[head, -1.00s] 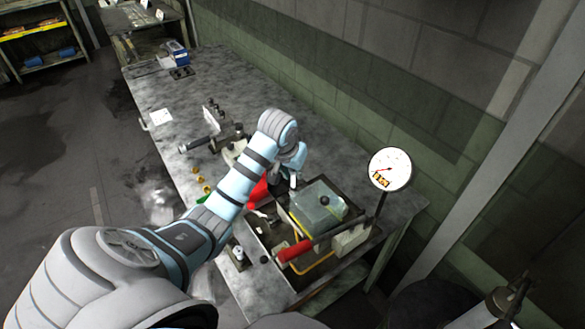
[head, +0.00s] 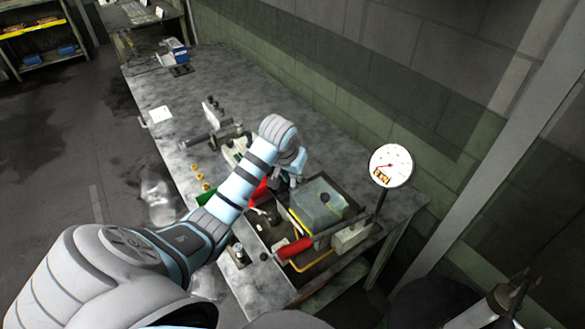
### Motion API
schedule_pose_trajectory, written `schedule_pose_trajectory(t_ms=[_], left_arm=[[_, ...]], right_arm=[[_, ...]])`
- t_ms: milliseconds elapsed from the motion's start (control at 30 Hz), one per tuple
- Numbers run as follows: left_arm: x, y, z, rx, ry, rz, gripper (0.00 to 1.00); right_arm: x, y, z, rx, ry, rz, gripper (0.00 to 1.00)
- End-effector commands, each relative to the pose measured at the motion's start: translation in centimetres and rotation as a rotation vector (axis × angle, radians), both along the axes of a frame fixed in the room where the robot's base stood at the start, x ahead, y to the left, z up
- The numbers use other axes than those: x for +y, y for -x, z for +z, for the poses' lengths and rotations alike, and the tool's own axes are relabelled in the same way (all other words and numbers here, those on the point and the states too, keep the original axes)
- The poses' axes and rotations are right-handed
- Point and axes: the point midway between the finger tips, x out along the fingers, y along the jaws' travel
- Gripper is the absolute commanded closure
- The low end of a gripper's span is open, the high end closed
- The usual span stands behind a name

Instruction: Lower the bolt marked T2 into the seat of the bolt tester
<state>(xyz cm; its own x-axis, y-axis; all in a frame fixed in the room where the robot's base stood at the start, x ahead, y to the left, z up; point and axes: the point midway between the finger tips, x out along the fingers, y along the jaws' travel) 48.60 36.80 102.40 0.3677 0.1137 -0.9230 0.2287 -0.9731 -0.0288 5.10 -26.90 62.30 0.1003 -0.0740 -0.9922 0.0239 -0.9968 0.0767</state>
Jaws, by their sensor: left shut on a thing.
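My left gripper (head: 288,186) hangs under the end of my left arm, beside the bolt tester on the workbench. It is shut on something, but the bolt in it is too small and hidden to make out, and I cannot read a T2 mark. The bolt tester (head: 318,203) has a clear guard box, a red-handled lever (head: 295,249) and a round dial gauge (head: 390,166) on a post. Its seat cannot be made out; my arm and gripper cover part of that area. My right gripper is not in view.
The workbench (head: 180,100) runs from far left to near right along a block wall. Several brass-coloured pieces (head: 196,167) lie at its left edge. A dark tool with a handle (head: 205,140) and a white card (head: 160,114) lie farther back. The bench behind them is mostly clear.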

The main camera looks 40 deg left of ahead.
Motion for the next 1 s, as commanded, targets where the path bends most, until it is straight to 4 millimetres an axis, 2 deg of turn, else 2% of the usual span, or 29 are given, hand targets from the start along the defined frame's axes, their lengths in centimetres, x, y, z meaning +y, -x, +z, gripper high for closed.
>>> schedule_pose_trajectory(t_ms=[667, 700, 833, 1000], left_arm=[[0.0, 0.0, -1.7, 0.000, 0.000, 0.000, 1.00], [0.0, 0.0, -1.7, 0.000, 0.000, 0.000, 0.78], [0.0, 0.0, -1.7, 0.000, 0.000, 0.000, 0.58], [0.0, 0.0, -1.7, 0.000, 0.000, 0.000, 0.58]], right_arm=[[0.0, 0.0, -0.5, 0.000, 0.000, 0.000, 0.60], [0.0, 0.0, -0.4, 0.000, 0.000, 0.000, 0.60], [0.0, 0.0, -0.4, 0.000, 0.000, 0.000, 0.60], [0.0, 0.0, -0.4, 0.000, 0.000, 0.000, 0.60]])
